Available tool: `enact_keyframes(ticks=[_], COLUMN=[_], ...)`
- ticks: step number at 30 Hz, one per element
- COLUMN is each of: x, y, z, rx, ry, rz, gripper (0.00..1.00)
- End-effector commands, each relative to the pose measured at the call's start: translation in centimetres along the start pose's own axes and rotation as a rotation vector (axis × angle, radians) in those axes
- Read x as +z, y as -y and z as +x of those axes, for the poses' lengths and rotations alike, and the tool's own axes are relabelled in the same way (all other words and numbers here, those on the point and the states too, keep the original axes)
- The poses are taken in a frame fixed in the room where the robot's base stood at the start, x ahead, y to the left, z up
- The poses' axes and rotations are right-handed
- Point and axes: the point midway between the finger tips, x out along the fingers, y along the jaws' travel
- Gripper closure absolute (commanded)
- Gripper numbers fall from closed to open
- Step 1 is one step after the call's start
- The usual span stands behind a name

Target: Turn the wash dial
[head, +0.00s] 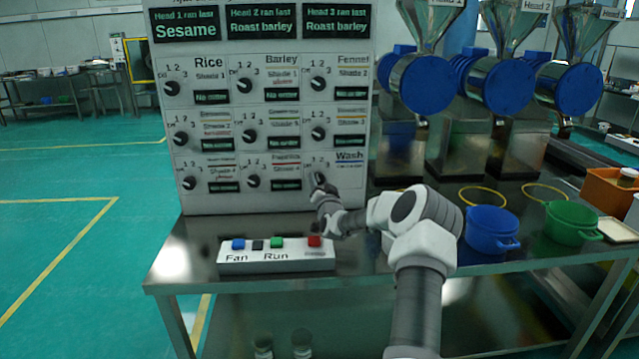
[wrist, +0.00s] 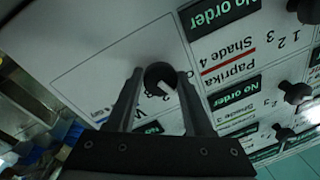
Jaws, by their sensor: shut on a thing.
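The wash dial (wrist: 160,76) is a black round knob with a white pointer mark, at the lower right of the white control panel. In the wrist view it sits between the two fingertips of my gripper (wrist: 159,82), which is shut on it. In the head view my gripper (head: 323,192) is at the panel's lower right, just under the "Wash" label (head: 349,156), and covers part of the dial (head: 319,178). The number the pointer faces is hard to tell.
Other black dials for Rice, Barley, Fennel and Paprika fill the white panel (head: 262,203). A button box (head: 277,258) with blue, black, green and red buttons stands in front, close below my wrist. A blue pot (head: 490,230) and a green pot (head: 570,223) stand right.

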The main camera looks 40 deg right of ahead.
Motion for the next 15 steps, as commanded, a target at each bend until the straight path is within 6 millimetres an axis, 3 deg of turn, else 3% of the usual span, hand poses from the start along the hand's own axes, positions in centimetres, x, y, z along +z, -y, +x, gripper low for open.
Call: enact_keyframes(ticks=[1,5,15], x=[0.04,0.03,-0.25], y=[0.23,0.19,0.22], z=[0.02,0.02,0.04], rx=[-0.003,-0.003,-0.002], ry=[0.001,0.001,-0.001], rz=[0.0,0.0,-0.001], gripper=[0.45,0.22,0.2])
